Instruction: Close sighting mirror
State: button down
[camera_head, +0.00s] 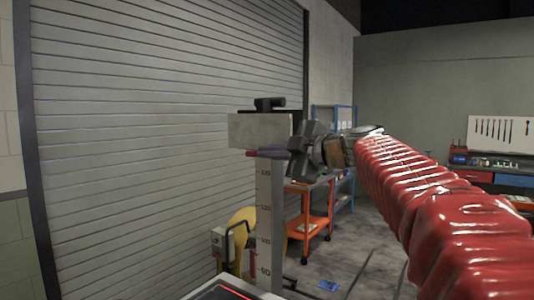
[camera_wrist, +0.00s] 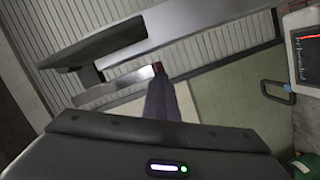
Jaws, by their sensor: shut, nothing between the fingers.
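A pale grey box head (camera_head: 258,131) sits on an upright column with a printed scale (camera_head: 264,215). A dark piece (camera_head: 270,103), which looks like the sighting mirror, sits on top of the box. I cannot tell its hinge angle. My gripper (camera_head: 251,153) is shut and empty. Its slim purple-grey fingers with a red tip point left, just under the box and across the column's top in this view. In the wrist view the shut fingers (camera_wrist: 159,69) point up the picture, near a dark flat piece (camera_wrist: 100,45). Whether they touch anything is unclear.
A ribbed roller shutter (camera_head: 165,120) fills the left. An orange cart (camera_head: 318,210) and blue rack (camera_head: 345,185) stand behind my gripper. A workbench (camera_head: 500,175) is at the far right. The wrist view shows a screen (camera_wrist: 306,48) and a black handle (camera_wrist: 277,93).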

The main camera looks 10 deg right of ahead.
jog(key=shift+w+d+f, duration=0.15)
jog(key=shift+d+f, duration=0.05)
jog(key=shift+f, duration=0.05)
jog(key=s+d, duration=0.1)
jog(key=s, duration=1)
jog(key=shift+s+r, duration=0.2)
jog(key=shift+s, duration=0.2)
